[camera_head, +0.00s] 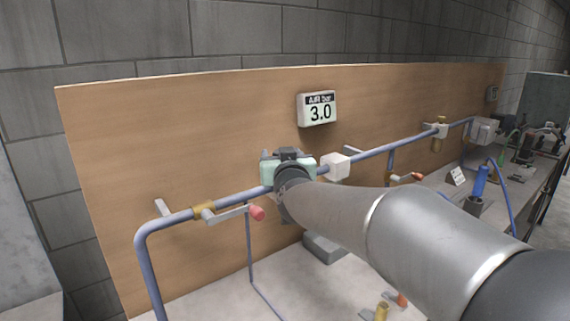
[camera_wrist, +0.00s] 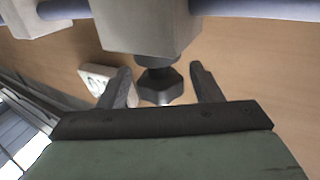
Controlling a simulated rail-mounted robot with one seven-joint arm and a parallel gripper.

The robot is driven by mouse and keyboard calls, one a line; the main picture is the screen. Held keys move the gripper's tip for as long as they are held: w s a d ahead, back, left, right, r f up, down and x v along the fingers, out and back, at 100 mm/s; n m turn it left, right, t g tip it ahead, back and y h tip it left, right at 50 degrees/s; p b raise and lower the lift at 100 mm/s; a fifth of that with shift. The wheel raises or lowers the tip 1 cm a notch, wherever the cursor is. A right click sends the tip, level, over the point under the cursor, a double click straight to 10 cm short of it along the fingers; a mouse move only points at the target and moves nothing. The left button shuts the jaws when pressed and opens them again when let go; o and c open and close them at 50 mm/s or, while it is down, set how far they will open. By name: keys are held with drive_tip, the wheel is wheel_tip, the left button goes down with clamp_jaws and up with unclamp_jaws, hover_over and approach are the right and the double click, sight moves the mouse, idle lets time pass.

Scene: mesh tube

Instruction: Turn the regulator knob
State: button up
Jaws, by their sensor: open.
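The regulator knob (camera_wrist: 160,86) is dark and faceted, on a dark neck from a pale block-shaped regulator body (camera_wrist: 145,25) in the wrist view. My gripper (camera_wrist: 159,70) is open, with one dark finger on each side of the knob. Gaps show between both fingers and the knob, so it is not gripped. In the head view my gripper (camera_head: 287,153) is at the pipe, below and left of the display (camera_head: 317,108), which reads 3.0. My gripper and arm hide most of the regulator there.
A blue pipe (camera_head: 385,149) runs along the wooden board (camera_head: 190,120). A red-handled valve lever (camera_head: 257,213) is close left of my gripper, and a white block (camera_head: 335,167) is close right. Another red-tipped lever (camera_head: 417,176) is farther right. Bench fittings stand below.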

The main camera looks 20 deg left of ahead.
drive_tip(key=b+v, duration=0.2)
drive_tip(key=v, duration=1.5)
drive_tip(key=shift+s, duration=0.1)
drive_tip(key=s+d+f+m+g+h+p, duration=0.15)
drive_tip(key=d+f+g, duration=0.25)
drive_tip(key=d+f, duration=0.45)
drive_tip(key=s+d+f+g+h+p, duration=0.1)
drive_tip(key=s+d+f+g+h, duration=0.15)
drive_tip(key=d+f+g, duration=0.55)
drive_tip(key=s+d+f+m+g+h, duration=0.3)
drive_tip(key=s+d+f, duration=0.7)
drive_tip(key=s, duration=0.4)
drive_tip(key=shift+d+g+h, duration=0.4)
drive_tip(key=shift+d+g, duration=0.1)
drive_tip(key=shift+d, duration=0.05)
drive_tip(key=shift+s, duration=0.1)
